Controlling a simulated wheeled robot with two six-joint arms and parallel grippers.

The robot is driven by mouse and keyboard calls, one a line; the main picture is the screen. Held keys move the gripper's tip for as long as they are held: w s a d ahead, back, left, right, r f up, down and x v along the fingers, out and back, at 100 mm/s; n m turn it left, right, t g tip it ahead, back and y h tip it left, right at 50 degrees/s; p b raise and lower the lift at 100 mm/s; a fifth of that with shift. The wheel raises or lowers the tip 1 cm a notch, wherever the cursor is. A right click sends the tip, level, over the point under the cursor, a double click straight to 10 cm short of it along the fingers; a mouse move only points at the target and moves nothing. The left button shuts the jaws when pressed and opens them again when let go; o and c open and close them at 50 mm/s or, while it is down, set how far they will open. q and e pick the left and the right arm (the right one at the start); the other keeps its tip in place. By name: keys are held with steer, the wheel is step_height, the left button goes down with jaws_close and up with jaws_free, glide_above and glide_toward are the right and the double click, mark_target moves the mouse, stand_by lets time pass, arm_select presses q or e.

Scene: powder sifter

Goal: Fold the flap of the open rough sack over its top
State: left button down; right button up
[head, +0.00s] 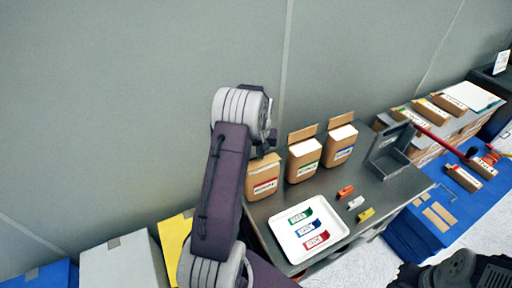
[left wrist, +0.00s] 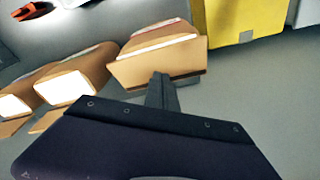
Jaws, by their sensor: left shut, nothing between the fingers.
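The sack with the red label (head: 262,184) stands at the left end of the row on the grey table; I cannot read its label clearly. In the head view no flap stands up behind it and its top looks brown. In the left wrist view its brown panel (left wrist: 150,70) faces the camera, with a pale strip beyond it. My left gripper (head: 268,140) is shut and empty, close behind and above this sack. Its fingers (left wrist: 162,88) point at the panel; I cannot tell whether they touch it.
The green-label sack (head: 303,161) and blue-label sack (head: 340,146) stand to the right with flaps up and white tops. A white tray (head: 341,234) with several coloured cards lies in front.

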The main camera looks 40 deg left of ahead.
arm_select(q)
steer(key=shift+f+b, duration=0.4)
steer(key=shift+f, duration=0.3)
steer(key=shift+r, duration=0.1)
step_height(320, 180, up, 9)
steer(key=p, duration=0.7)
steer(key=shift+p, duration=0.3)
